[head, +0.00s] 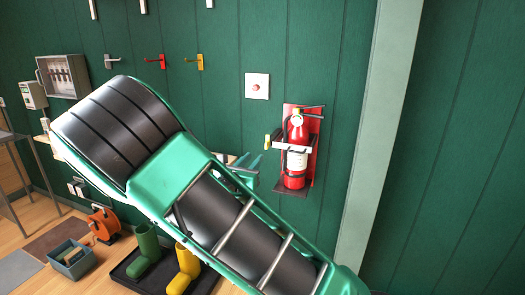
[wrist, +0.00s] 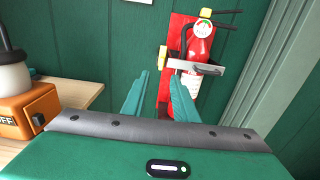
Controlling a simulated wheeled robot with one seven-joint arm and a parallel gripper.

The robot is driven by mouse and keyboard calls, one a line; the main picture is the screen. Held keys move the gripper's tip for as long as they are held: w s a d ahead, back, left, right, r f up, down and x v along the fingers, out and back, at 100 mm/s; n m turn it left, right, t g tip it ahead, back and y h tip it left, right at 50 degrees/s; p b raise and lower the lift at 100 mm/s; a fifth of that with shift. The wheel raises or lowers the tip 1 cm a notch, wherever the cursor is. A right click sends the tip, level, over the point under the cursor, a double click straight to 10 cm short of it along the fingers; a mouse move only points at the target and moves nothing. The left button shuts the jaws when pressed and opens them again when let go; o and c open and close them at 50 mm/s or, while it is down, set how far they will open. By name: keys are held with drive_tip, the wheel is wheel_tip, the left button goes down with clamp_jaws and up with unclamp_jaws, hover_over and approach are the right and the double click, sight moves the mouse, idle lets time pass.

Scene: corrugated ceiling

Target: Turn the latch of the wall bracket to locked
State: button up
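A red fire extinguisher (head: 297,160) stands upright in a red wall bracket (head: 316,130) on the green wall. A pale metal strap (head: 303,141) crosses its front, with a small yellowish tab (head: 267,141) at its left end that looks like the latch. In the wrist view the extinguisher (wrist: 198,45), strap (wrist: 208,67) and pale tab (wrist: 162,58) lie just beyond my fingers. My gripper (wrist: 159,77) is open and empty, its green fingers apart, with the tab appearing between and above the tips. In the head view my gripper (head: 248,162) is left of the bracket, partly hidden by my arm.
A white panel with a red button (head: 257,86) is on the wall. Coloured hooks (head: 194,62) hang left of it. A wooden surface (wrist: 75,90) with an orange device (wrist: 28,112) is left of my gripper. A pale post (head: 380,130) stands right of the bracket.

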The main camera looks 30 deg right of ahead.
sight(267, 142)
drive_tip(key=x, duration=1)
drive_tip(key=shift+d, duration=0.2)
drive_tip(key=shift+w, duration=0.1)
